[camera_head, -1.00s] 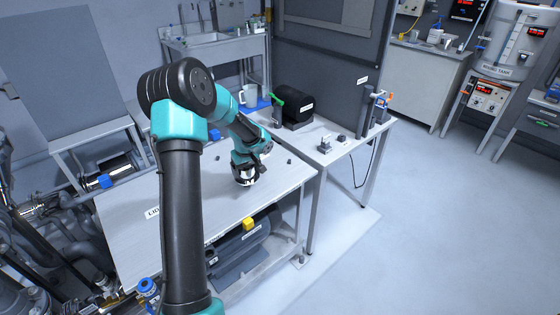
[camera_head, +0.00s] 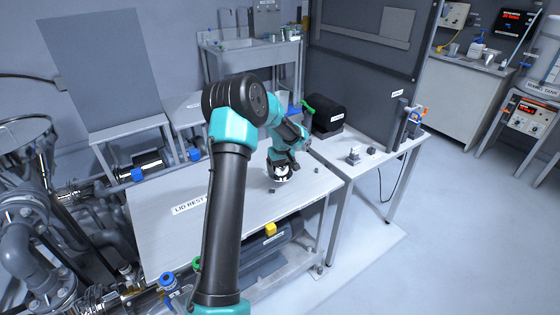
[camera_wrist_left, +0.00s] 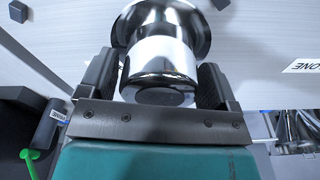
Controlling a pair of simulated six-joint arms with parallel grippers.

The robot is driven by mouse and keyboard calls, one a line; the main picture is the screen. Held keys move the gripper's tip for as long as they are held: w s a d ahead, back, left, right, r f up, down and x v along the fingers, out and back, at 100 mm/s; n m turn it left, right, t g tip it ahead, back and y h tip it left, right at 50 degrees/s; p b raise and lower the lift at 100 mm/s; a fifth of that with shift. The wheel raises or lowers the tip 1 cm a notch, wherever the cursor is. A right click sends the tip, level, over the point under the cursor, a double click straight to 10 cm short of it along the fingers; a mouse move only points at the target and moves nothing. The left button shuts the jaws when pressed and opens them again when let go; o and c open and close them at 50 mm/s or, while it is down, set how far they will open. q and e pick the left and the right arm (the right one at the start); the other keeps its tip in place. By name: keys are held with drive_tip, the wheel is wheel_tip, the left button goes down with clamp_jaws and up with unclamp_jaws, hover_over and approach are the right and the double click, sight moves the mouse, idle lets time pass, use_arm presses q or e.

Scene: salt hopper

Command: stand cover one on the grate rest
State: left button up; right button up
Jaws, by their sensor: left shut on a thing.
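My left gripper (camera_head: 283,170) is low over the grey table (camera_head: 160,240). In the left wrist view, its fingers (camera_wrist_left: 158,72) are shut on a shiny metal piece, apparently cover one (camera_wrist_left: 160,62), with one finger at each side of its cylinder. The piece flares to a wider rim at the top of that view. Only a small bright part of it (camera_head: 281,178) shows in the head view. I cannot tell whether it touches the table. I cannot make out the grate rest for certain. My right gripper is not in view.
The table bears a label, LID REST (camera_head: 188,204), and small dark blocks (camera_head: 318,172). A second table with a black motor (camera_head: 326,116) and small fittings (camera_head: 354,156) adjoins at right. A metal funnel (camera_head: 22,132) and pipes stand at left. The floor at right is clear.

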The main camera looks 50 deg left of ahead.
use_arm(q)
drive_tip(key=w+a, duration=0.4)
drive_tip(key=a, duration=0.1)
drive_tip(key=w+a, duration=0.2)
drive_tip(key=shift+w+a+f, duration=0.3)
drive_tip(key=shift+f, duration=0.1)
drive_tip(key=shift+w+a+f, duration=0.1)
drive_tip(key=shift+w+a, duration=0.1)
drive_tip(key=shift+f, duration=1.7)
drive_tip(key=shift+f, duration=0.1)
drive_tip(key=o, duration=1)
drive_tip(key=shift+c, duration=0.2)
wheel_tip(320, 180, up, 12)
drive_tip(key=d, duration=0.1)
drive_tip(key=shift+s+d, duration=0.25)
drive_tip(key=shift+s, duration=0.05)
